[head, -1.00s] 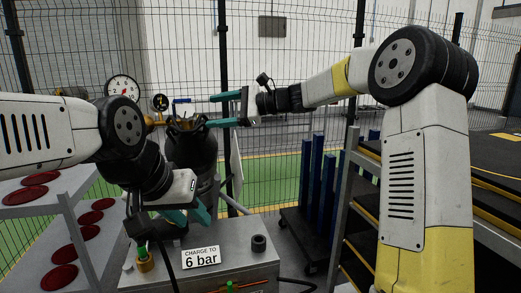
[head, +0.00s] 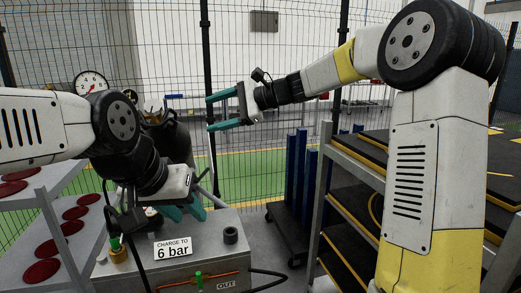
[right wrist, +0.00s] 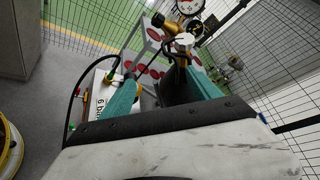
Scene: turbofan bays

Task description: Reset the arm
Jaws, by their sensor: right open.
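My right gripper (head: 210,113) is raised in the middle of the head view, its teal fingers apart and pointing left. Nothing is between them; in the right wrist view they also show spread and empty (right wrist: 162,75). My left gripper (head: 184,212) hangs lower, just above the grey box (head: 215,260) with the "6 bar" sign (head: 173,248). Its teal fingers are partly hidden by its own wrist, and I cannot tell how far apart they are. My left arm partly hides a dark tank (head: 176,143) behind it.
A round gauge (head: 91,84) stands behind my left arm. A shelf rack with red discs (head: 42,271) is at left. A black ring (head: 231,235) sits on the box. Blue posts (head: 297,170) and a stepped rack (head: 355,157) are at right. A mesh fence stands behind.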

